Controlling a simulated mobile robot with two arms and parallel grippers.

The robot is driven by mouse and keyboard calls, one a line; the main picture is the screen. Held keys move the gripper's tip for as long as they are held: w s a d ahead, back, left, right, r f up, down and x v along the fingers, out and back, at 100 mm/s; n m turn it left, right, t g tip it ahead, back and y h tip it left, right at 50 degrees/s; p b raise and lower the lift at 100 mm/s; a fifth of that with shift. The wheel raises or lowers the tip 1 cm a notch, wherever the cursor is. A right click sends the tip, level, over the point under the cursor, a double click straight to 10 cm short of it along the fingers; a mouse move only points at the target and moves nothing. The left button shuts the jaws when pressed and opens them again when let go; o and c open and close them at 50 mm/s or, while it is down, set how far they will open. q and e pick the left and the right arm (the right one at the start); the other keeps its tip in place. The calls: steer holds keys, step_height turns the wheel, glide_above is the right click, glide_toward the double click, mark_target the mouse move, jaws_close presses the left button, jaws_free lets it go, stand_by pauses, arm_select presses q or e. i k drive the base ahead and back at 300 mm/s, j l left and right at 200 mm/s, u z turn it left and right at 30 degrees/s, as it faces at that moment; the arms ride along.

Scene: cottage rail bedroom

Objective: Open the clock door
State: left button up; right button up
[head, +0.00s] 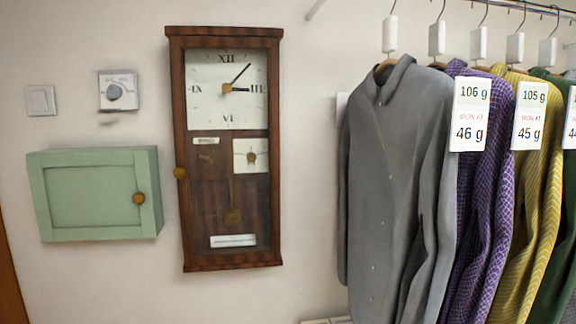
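A tall wall clock (177,240) in a dark brown wooden case hangs on the wall left of the picture's middle. Its white dial (210,110) has Roman numerals and dark hands. Its front door looks shut. Behind the lower pane I see a pendulum bob (232,216), a small white square panel with a brass knob (252,157), and pale labels. Neither of my grippers is in view.
A green cabinet (90,190) with a brass knob hangs left of the clock. At the right, shirts, the nearest a grey shirt (395,190), hang from a rail (505,5). Bare wall separates them from the clock.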

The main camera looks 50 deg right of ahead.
mark_target(178, 44)
steer(key=z, duration=1.4)
